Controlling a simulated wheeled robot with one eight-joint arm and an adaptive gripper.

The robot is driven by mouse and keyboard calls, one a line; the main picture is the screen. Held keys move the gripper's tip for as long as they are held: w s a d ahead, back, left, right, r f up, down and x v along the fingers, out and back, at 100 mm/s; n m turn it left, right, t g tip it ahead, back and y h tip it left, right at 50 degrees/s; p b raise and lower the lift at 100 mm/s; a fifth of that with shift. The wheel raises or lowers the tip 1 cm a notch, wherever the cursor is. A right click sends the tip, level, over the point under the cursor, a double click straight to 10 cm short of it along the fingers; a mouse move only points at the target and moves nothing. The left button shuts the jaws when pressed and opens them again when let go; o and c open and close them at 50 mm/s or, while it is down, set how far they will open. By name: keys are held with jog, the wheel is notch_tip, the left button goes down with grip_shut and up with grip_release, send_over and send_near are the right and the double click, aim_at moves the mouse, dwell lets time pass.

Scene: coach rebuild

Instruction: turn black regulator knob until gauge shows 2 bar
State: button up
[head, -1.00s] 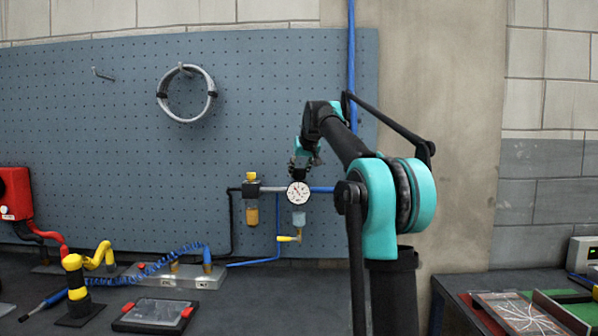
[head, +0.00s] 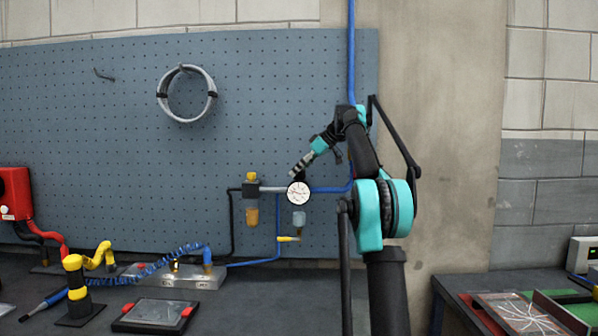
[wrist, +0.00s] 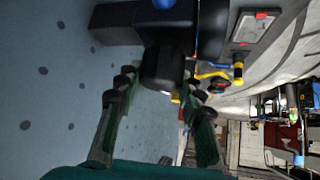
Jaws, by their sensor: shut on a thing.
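The black regulator knob (wrist: 163,68) is a dark cylinder between my fingers in the wrist view. My gripper (wrist: 160,92) is shut on it, with a finger on each side. In the head view my gripper (head: 298,170) reaches down from the upper right, tilted, to just above the round white gauge (head: 299,192). The knob is hard to make out there. The gauge's needle and numbers are too small to read, and its face does not show in the wrist view.
A blue pipe (head: 330,190) runs right from the gauge. A yellow filter unit (head: 252,214) hangs to its left and a clear bowl (head: 299,218) below. The pegboard (head: 110,140) stands close behind. A yellow lever (head: 289,239) sits lower down.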

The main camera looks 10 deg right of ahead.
jog(key=shift+n+g, duration=0.5)
jog(key=shift+n, duration=0.2)
jog(key=o, duration=1.2)
jog(key=shift+c, duration=0.2)
jog(key=shift+m, duration=0.3)
